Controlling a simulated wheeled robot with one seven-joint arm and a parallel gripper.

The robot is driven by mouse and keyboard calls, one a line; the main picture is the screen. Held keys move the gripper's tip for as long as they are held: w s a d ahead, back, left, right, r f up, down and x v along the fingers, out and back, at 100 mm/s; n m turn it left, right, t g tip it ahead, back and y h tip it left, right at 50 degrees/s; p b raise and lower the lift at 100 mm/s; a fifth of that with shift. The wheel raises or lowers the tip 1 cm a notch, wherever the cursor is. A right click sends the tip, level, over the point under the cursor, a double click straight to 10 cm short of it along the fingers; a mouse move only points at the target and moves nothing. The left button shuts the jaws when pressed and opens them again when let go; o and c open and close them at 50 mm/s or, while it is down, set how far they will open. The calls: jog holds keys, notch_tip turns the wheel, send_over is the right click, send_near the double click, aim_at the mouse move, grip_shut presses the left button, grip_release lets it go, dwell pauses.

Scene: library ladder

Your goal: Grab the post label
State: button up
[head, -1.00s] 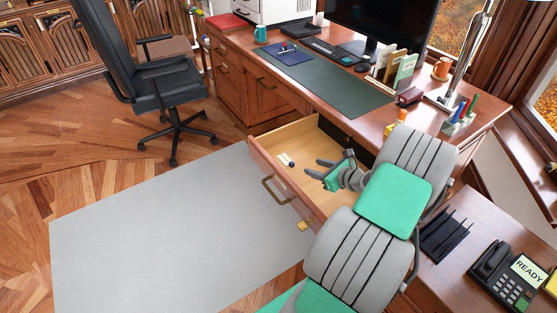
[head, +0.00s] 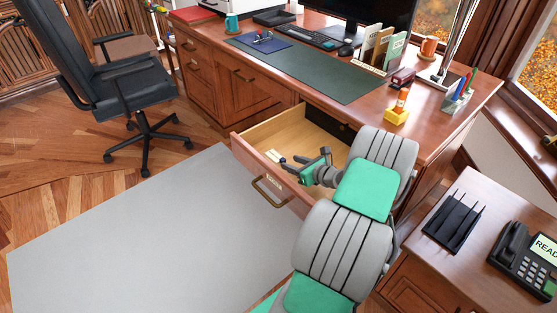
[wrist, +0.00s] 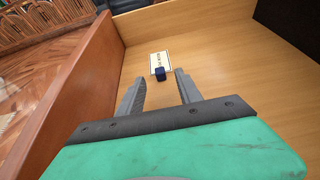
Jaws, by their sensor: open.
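The post label is a small pale card with dark lettering I cannot read. It lies flat on the floor of the open drawer, near its front left, in the head view (head: 272,156). In the wrist view the label (wrist: 160,61) is just ahead of the fingers, with a dark blue block (wrist: 160,74) at its near end. My gripper (wrist: 160,82) is open and empty; its two fingers point toward the label, one to each side of the block's line. In the head view my gripper (head: 302,168) is inside the drawer, right of the label.
The drawer's wooden front (head: 262,172) with a brass handle (head: 268,192) stands close to the left of the fingers. The desk (head: 300,82) overhangs the drawer's back. A yellow-based item (head: 397,112) stands near the desk edge. The drawer floor around the label is clear.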

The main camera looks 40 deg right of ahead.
aim_at(285, 161)
jog(key=x, duration=0.4)
jog(key=shift+s+f+b, duration=0.1)
jog(key=shift+b, duration=0.2)
grip_shut()
